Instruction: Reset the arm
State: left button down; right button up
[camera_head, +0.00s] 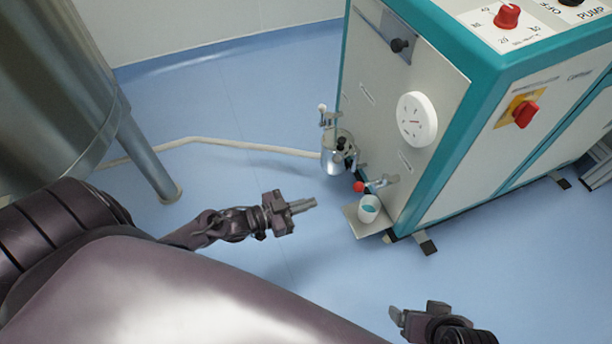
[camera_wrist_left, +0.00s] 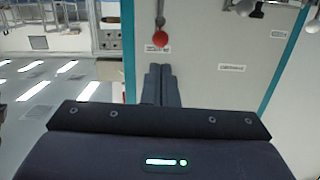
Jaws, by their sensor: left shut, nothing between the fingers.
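My left arm comes in from the left in the head view, and its gripper (camera_head: 302,206) is in the air over the blue floor, left of the machine. Its fingers are together with nothing between them. In the left wrist view the shut fingers (camera_wrist_left: 161,85) point toward the machine's panel, below a red knob (camera_wrist_left: 160,40). My right gripper (camera_head: 398,318) shows only in part at the bottom right of the head view, and its finger gap cannot be made out.
The teal-framed machine (camera_head: 425,150) stands at the right. A red-knobbed tap (camera_head: 359,187) and a small shelf (camera_head: 362,228) with a white cup (camera_head: 369,207) jut from its side. A metal tank (camera_head: 50,90) stands at the left. A pale hose (camera_head: 230,143) crosses the floor.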

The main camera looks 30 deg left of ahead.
pick_arm(q)
jog(key=shift+d, duration=0.1)
dwell(0.5)
